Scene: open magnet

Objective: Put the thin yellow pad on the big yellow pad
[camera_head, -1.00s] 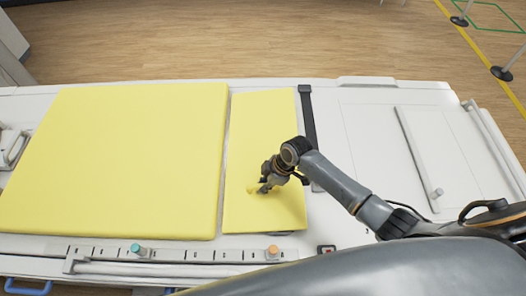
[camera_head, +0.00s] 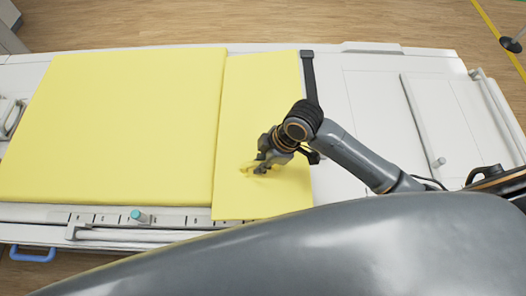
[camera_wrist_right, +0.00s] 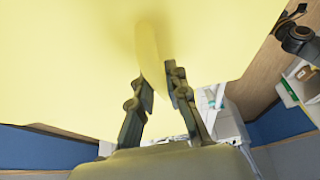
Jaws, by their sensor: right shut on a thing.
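The big yellow pad (camera_head: 120,120) lies flat on the left part of the white table in the head view. The thin yellow pad (camera_head: 258,100) is just right of it, its left edge along the big pad's right edge with no clear gap. It appears raised, but its height is hard to tell. My right gripper (camera_head: 256,169) is shut on a small yellow grip on the thin pad's lower middle. The right wrist view shows this yellow grip (camera_wrist_right: 151,50) between the fingers (camera_wrist_right: 158,82). My left gripper is not in view.
The white table (camera_head: 368,115) has bare surface on the right, with a raised bar (camera_head: 422,120). A dark strap (camera_head: 309,78) lies just right of the thin pad. A rail with a teal knob (camera_head: 138,215) runs along the front edge.

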